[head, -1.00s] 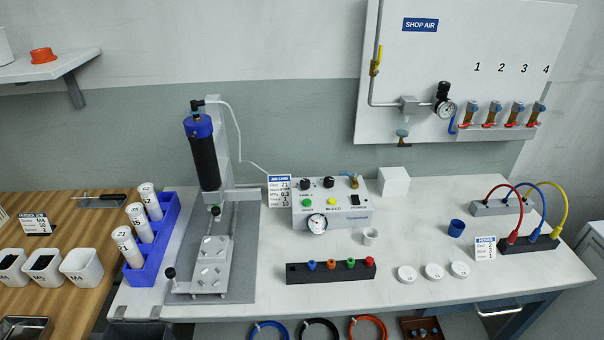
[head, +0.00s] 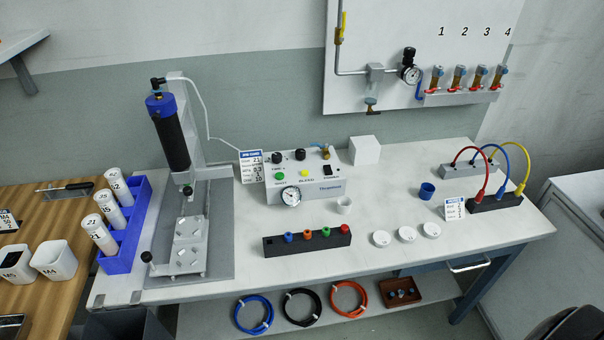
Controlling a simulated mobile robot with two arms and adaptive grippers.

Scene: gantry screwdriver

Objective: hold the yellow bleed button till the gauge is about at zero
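The yellow bleed button (head: 304,173) sits on the front of the white control box (head: 325,190), right of a green button (head: 280,176). Nothing touches it. The round white gauge (head: 291,197) is on the box's lower front; its dark needle is too small to read surely. Neither of my grippers can be made out in the head view. A dark rounded shape shows at the bottom right corner, and I cannot tell what it is.
The press stand with a black cylinder (head: 171,139) stands left of the box. A black rack (head: 307,240) with coloured tips lies in front of it. A white cube (head: 364,150) and a white cup (head: 344,205) are near its right. White caps (head: 381,239) lie to the right.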

